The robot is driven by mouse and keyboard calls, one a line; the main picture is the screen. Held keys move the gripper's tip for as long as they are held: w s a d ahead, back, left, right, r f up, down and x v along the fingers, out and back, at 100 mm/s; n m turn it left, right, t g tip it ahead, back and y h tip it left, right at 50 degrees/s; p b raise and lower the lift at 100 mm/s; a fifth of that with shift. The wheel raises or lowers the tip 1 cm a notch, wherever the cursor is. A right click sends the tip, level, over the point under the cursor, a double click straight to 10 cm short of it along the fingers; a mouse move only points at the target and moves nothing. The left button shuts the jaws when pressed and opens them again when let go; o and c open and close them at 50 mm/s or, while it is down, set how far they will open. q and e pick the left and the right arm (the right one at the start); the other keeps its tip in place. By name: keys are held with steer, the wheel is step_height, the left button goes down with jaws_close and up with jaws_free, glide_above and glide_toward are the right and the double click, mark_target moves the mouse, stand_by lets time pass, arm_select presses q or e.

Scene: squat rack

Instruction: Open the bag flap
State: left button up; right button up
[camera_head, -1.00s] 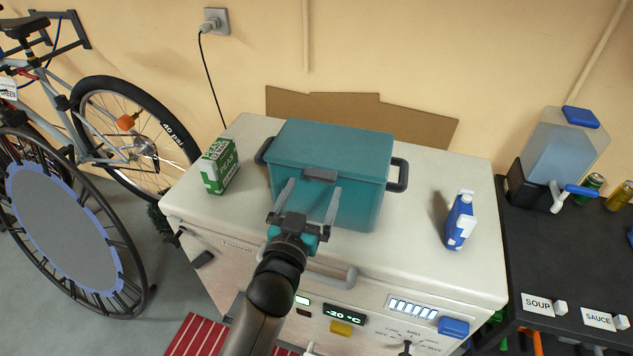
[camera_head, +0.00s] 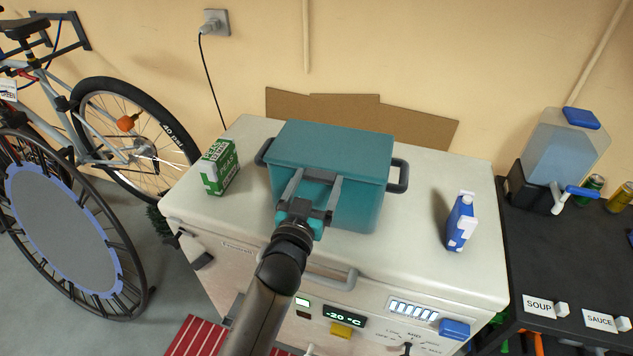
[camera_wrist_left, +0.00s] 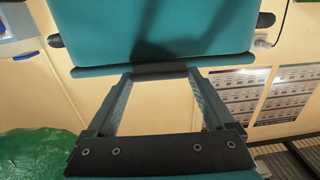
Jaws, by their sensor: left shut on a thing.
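The teal bag (camera_head: 345,208) stands on the white top of a chest unit, with dark side handles. Its flap (camera_head: 335,148) lies flat and shut over the top. A dark tab sits at the middle of the flap's front edge; it also shows in the left wrist view (camera_wrist_left: 160,70). My left gripper (camera_head: 319,176) reaches in from the front, its two fingers on either side of the tab and shut on it. The fingers partly cover the tab in the head view. My right gripper is in neither view.
A green-and-white box (camera_head: 221,168) stands left of the bag and a blue carton (camera_head: 460,222) stands right of it. A brown board (camera_head: 420,122) leans at the wall behind. The white top (camera_head: 420,250) is bare between the bag and carton.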

arm_select(q)
jaws_close()
stand_by(0.3)
